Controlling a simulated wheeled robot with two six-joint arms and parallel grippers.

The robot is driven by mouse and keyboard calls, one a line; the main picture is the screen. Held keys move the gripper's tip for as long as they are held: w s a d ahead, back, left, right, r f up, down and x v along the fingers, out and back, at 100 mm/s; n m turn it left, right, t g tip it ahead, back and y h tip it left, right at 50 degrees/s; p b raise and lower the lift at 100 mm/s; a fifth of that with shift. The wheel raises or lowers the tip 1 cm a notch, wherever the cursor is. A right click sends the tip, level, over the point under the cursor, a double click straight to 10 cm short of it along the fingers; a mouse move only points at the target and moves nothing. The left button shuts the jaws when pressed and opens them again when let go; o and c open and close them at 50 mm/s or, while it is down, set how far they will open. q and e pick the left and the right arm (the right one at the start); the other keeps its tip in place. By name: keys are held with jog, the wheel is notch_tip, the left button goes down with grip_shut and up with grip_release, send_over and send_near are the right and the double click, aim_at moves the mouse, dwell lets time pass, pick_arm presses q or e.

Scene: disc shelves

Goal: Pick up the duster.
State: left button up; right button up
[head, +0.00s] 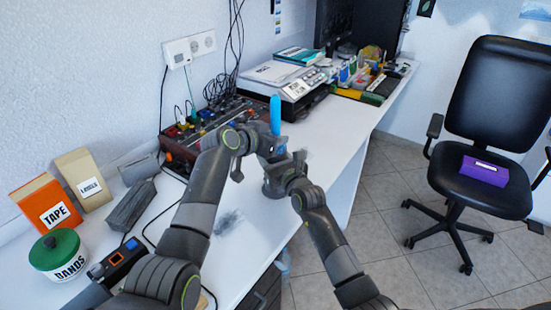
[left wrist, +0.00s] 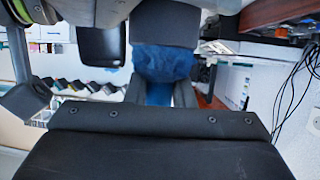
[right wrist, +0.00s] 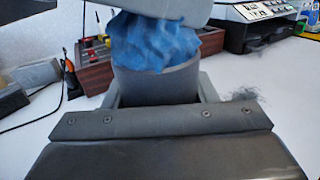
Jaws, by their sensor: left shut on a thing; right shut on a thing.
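The duster has a blue handle (head: 275,115) that stands upright above my left gripper (head: 268,152) in the head view. In the left wrist view its crumpled blue head (left wrist: 160,62) is beyond the fingers. My left gripper is shut on the handle. A grey round holder (head: 272,187) is below it. My right gripper (head: 284,180) is shut on this holder, which also shows in the right wrist view (right wrist: 155,85). There the duster's head (right wrist: 152,42) is at the holder's rim. I cannot tell whether part of it is inside.
Grey dust patches (head: 228,220) lie on the white desk (head: 330,135). A red-brown device with knobs (head: 192,140) and a printer (head: 285,80) stand behind. An orange tape box (head: 45,203) and a green-lidded tin (head: 58,252) are at left. A black chair (head: 480,187) stands at right.

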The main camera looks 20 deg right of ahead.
aim_at(272, 103)
pick_arm(q)
grip_shut()
notch_tip(272, 103, up, 10)
dwell(0.3)
pick_arm(e)
jog(key=o, duration=1.1)
jog(key=shift+s, duration=0.1)
